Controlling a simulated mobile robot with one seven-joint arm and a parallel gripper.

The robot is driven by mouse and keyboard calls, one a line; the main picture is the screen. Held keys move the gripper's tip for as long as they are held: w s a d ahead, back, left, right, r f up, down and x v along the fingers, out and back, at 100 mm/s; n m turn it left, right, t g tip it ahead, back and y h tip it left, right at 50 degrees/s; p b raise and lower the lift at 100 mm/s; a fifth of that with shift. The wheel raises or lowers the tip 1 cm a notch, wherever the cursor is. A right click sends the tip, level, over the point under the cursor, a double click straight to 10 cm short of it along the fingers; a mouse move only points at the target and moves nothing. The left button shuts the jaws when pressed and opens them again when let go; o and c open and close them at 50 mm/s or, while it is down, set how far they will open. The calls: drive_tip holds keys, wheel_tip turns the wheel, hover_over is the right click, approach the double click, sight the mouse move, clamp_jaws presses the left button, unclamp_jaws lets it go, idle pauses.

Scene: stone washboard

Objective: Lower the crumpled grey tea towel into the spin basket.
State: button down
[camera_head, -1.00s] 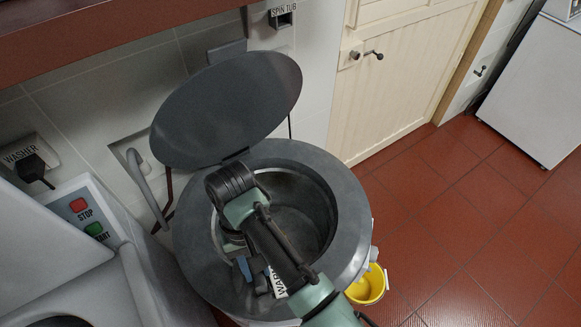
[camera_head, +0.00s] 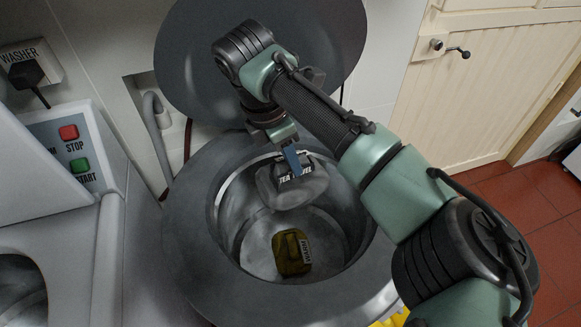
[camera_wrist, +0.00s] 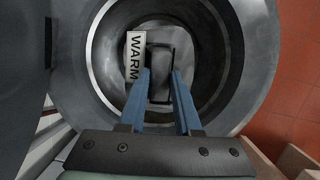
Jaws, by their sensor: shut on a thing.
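The grey tea towel (camera_head: 290,190) is a crumpled lump with a white label. My gripper (camera_head: 293,165), with blue fingers, is shut on its top and holds it at the mouth of the spin basket (camera_head: 235,215), towards the back. In the wrist view the towel (camera_wrist: 160,72) shows between the fingertips (camera_wrist: 160,88), over the round opening. The basket is an open grey metal drum inside a tub. I cannot tell whether the towel touches its wall.
An olive-brown labelled bundle (camera_head: 291,252) lies on the basket floor. The tub's round lid (camera_head: 190,90) stands open behind, close to my arm. The washer (camera_head: 60,230) is at left. A white label reading WARM (camera_wrist: 135,70) shows in the wrist view.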

sight(273, 182)
wheel_tip(273, 182, down, 18)
drive_tip(key=b, duration=1.8)
drive_tip(key=shift+r, duration=0.15)
drive_tip(key=c, duration=0.5)
unclamp_jaws()
drive_tip(key=p+v, duration=0.2)
drive_tip(key=v, duration=1.1)
drive_tip(key=shift+w+p, duration=0.1)
drive_tip(key=shift+p, duration=0.25)
